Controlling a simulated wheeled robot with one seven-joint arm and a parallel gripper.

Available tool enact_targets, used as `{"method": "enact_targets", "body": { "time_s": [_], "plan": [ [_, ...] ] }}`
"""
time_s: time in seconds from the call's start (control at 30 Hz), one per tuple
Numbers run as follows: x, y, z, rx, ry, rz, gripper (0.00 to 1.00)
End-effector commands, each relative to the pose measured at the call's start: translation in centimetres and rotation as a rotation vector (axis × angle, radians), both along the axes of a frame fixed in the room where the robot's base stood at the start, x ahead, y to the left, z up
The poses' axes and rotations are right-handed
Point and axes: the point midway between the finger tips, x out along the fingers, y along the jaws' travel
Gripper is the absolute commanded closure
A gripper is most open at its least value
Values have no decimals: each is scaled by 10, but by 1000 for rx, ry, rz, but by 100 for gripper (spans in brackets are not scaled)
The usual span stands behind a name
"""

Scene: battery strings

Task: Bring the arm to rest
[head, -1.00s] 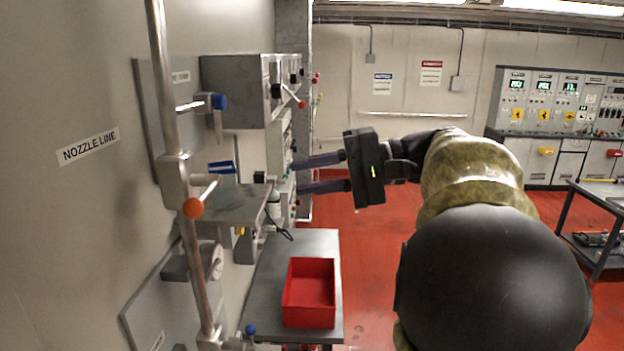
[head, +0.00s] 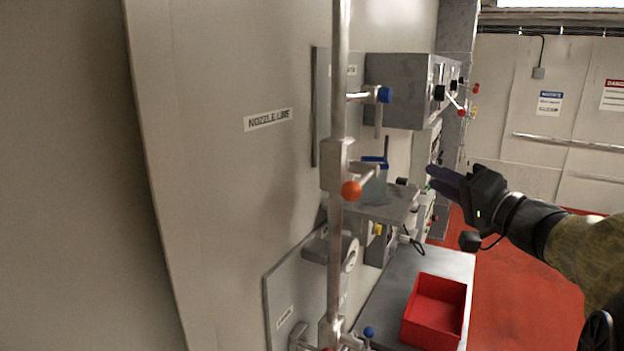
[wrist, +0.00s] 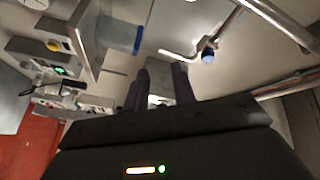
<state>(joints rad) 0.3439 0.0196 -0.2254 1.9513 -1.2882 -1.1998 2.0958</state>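My gripper (head: 430,178) is held out in front of the wall equipment at the right of the head view, above the grey bench. Its two dark fingers also show in the wrist view (wrist: 160,82), with a clear gap between them and nothing held. It is apart from the things around it, as far as I can see. My arm runs from the right edge of the head view and is bent.
A vertical pipe (head: 338,110) with an orange-knobbed lever (head: 351,191) stands by the wall. Below is a bench (head: 385,310) with a red bin (head: 436,312). The red floor (head: 520,300) beyond is open.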

Motion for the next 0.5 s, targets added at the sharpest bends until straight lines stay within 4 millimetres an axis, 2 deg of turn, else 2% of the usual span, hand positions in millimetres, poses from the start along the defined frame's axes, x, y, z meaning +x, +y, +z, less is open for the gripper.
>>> {"method": "enact_targets", "body": {
  "time_s": [0.03,0.23,0.37,0.5],
  "plan": [
    [8,0,-17,-27,-14,-57,74],
    [31,-9,-79,-193,4,-304,74],
    [34,-12,-132,-332,93,-420,74],
    [24,-9,-198,-503,241,-483,74]
  ]
}}
